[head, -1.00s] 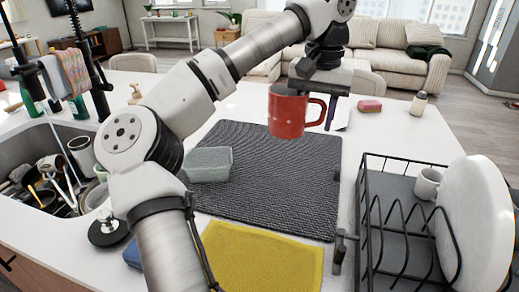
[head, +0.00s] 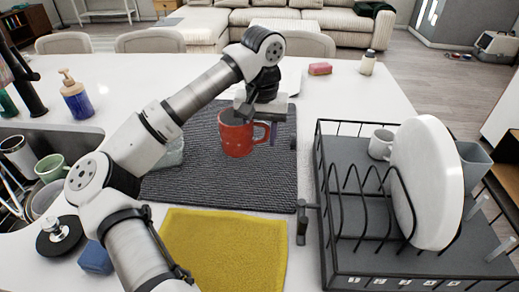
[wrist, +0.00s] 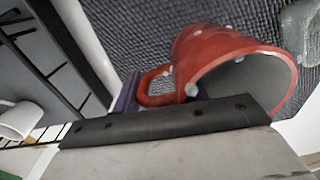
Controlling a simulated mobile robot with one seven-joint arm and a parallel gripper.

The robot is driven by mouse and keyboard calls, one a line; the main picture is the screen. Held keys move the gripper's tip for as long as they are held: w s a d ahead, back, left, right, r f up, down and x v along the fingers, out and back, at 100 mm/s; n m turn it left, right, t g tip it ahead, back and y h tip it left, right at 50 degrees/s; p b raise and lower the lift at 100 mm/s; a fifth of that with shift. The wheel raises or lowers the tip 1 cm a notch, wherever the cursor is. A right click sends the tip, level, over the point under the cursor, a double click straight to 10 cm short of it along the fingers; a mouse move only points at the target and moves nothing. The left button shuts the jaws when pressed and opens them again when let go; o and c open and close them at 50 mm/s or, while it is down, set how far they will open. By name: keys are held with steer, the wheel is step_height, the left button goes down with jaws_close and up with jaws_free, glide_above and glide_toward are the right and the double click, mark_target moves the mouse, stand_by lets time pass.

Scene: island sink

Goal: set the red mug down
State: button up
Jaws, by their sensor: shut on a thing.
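The red mug (head: 236,136) is upright in the head view, over the dark woven mat (head: 200,190), with its handle to the right. My gripper (head: 268,130) is shut on the mug at its handle side, with the hand above. In the wrist view the mug (wrist: 235,65) shows its open grey inside, and its handle lies by a purple finger (wrist: 127,92). The mat (wrist: 130,35) fills the background there. I cannot tell whether the mug's base touches the mat.
A glass container (head: 172,152) sits on the mat left of the mug, partly behind my arm. A yellow cloth (head: 225,250) lies in front. The black dish rack (head: 350,262) with a white plate (head: 425,185) and white mug (head: 381,143) stands right. A pink sponge (head: 320,69) lies behind.

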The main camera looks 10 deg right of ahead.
steer(key=shift+f+p, duration=0.5)
steer(key=shift+f, duration=2.4)
steer(key=shift+f, duration=0.15)
steer(key=o, duration=1.3)
steer(key=shift+r, duration=0.3)
step_height(320, 180, up, 12)
steer(key=shift+s+d+f+b, duration=0.1)
steer(key=shift+d+b, duration=0.05)
steer(key=shift+b, duration=0.8)
